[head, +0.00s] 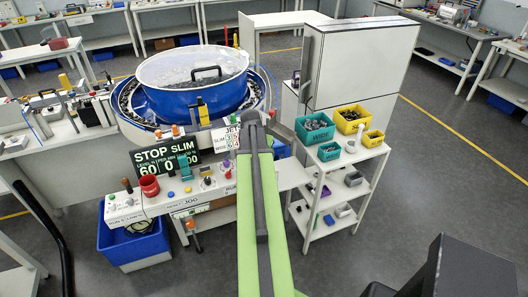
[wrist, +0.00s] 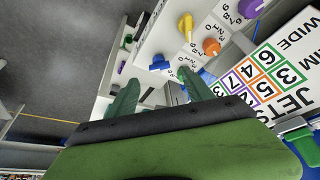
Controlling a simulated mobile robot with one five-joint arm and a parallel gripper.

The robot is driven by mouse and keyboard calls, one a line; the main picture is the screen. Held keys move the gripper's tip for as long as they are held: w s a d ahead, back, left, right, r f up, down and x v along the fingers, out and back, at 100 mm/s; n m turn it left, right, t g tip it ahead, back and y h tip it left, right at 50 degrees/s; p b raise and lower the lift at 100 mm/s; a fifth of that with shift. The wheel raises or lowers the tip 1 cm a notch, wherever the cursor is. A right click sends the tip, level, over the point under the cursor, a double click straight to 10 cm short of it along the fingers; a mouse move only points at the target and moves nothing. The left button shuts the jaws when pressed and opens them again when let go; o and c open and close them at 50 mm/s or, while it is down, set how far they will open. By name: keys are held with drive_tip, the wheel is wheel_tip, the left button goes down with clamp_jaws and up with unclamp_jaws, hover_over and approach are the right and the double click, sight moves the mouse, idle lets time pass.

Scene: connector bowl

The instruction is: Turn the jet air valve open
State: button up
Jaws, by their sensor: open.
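In the wrist view a blue knob or valve handle (wrist: 160,63) stands at the side of a white panel, just beyond my fingertips. A yellow knob (wrist: 186,27), an orange knob (wrist: 211,46) and a purple knob (wrist: 250,8) sit on the panel with number scales beside them. No label clearly marks which is the jet air valve. A JETS number card (wrist: 275,80) lies to the right, and it also shows in the head view (head: 219,139). My gripper (wrist: 159,78) is open, its two green fingers apart and nothing visibly held. In the head view my arm hides it.
A blue bowl feeder (head: 196,93) stands behind the control panel. A white shelf (head: 345,157) with yellow and green bins stands to the right.

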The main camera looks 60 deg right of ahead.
drive_tip(key=p+v, duration=0.9)
drive_tip(key=v, duration=0.2)
drive_tip(key=shift+r, duration=0.35)
drive_tip(key=shift+a, duration=0.15)
